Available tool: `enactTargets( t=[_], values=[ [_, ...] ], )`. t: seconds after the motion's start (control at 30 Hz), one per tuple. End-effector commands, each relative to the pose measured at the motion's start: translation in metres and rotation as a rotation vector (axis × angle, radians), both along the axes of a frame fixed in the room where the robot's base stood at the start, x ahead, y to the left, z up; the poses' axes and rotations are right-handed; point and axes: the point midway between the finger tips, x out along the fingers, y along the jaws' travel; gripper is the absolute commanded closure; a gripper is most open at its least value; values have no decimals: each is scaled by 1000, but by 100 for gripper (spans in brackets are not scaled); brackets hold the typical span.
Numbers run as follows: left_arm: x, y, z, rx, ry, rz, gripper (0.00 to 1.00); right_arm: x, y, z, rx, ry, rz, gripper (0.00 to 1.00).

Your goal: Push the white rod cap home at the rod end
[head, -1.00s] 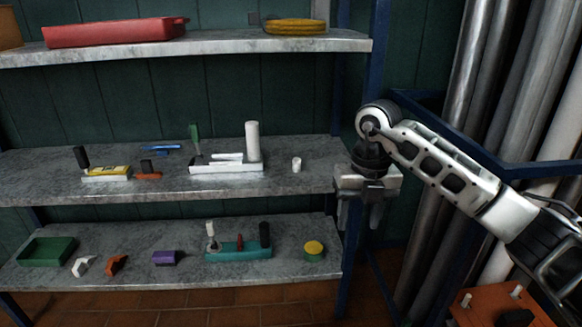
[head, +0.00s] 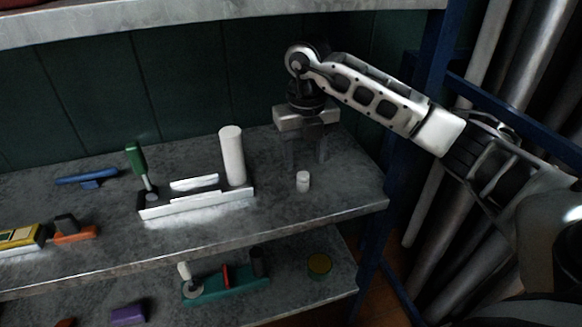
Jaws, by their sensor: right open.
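A small white cylinder, likely the rod cap (head: 303,182), stands upright on the middle shelf. To its left is a white fixture (head: 195,204) with a tall white cylinder (head: 232,155), low white bars and a green-handled part (head: 136,161). I cannot tell for sure which part is the rod end. My right gripper (head: 306,160) points down with its fingers apart, just above and behind the small white cylinder. Nothing shows between the fingers, and I cannot tell whether they touch the shelf. My left gripper is not in view.
The middle shelf (head: 225,235) also holds a blue tool (head: 87,176), a yellow block (head: 20,237) and an orange piece (head: 74,233) on the left. The upper shelf (head: 190,10) hangs above. A blue upright (head: 412,105) stands right. The shelf right of the cap is clear.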

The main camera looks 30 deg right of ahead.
Motion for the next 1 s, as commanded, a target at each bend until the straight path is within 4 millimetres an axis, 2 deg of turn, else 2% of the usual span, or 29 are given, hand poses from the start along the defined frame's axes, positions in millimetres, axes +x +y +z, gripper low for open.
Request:
enactTargets(
  t=[0.23, 0.5, 0.73, 0.9, 1.0],
  values=[
    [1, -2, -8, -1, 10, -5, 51, 3, 1, -24, 1, 2, 1, 51],
    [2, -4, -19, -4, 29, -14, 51, 8, 0, -62, 0, 2, 1, 51],
    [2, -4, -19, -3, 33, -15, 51, 8, 0, -62, 0, -1, 1, 51],
    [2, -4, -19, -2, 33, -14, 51, 8, 0, -62, 0, -1, 1, 96],
    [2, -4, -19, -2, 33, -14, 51, 8, 0, -62, 0, -1, 1, 96]
  ],
)
